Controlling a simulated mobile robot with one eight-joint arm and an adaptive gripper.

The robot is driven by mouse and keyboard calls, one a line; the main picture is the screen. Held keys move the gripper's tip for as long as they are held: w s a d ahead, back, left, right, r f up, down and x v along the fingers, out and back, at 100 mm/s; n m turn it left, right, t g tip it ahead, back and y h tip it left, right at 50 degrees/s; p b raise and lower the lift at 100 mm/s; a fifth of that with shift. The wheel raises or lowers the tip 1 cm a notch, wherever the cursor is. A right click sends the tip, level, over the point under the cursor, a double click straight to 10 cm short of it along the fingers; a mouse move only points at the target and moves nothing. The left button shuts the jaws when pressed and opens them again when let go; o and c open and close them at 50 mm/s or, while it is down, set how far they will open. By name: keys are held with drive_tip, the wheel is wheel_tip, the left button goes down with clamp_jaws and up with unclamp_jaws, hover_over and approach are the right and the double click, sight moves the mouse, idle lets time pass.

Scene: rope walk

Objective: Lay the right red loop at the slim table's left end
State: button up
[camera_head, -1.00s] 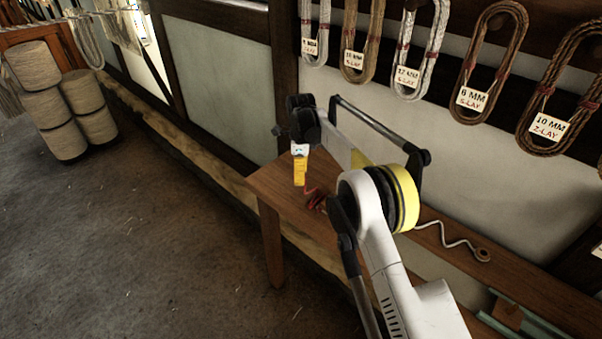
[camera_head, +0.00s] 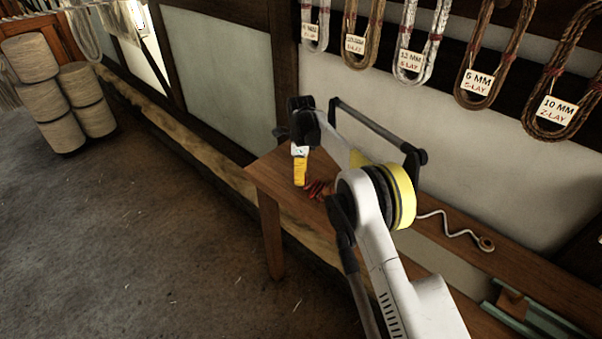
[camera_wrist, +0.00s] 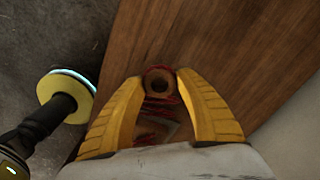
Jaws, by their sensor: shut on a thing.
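My gripper (camera_head: 300,176), with yellow fingers, is over the left end of the slim wooden table (camera_head: 272,178). The red loop (camera_head: 319,188) shows as a small red bundle just right of the finger. In the wrist view the yellow fingertips (camera_wrist: 159,86) close around a brown ring with red strands (camera_wrist: 163,104) beside and below it. I cannot tell whether the red part touches the tabletop. The table's brown top (camera_wrist: 215,45) fills the area beyond the fingers. My arm hides the middle of the table.
A wavy white cord (camera_head: 452,228) ending in a ring (camera_head: 486,244) lies further right on the table. A green tray-like piece (camera_head: 525,322) is at lower right. Labelled rope coils (camera_head: 488,62) hang on the wall. Stacked twine spools (camera_head: 48,95) stand far left. The floor is clear.

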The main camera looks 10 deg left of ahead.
drive_tip(key=shift+f+b, duration=0.65)
drive_tip(key=shift+f, duration=0.7)
drive_tip(key=o, duration=0.9)
drive_tip(key=shift+r, duration=0.1)
wheel_tip(320, 180, up, 12)
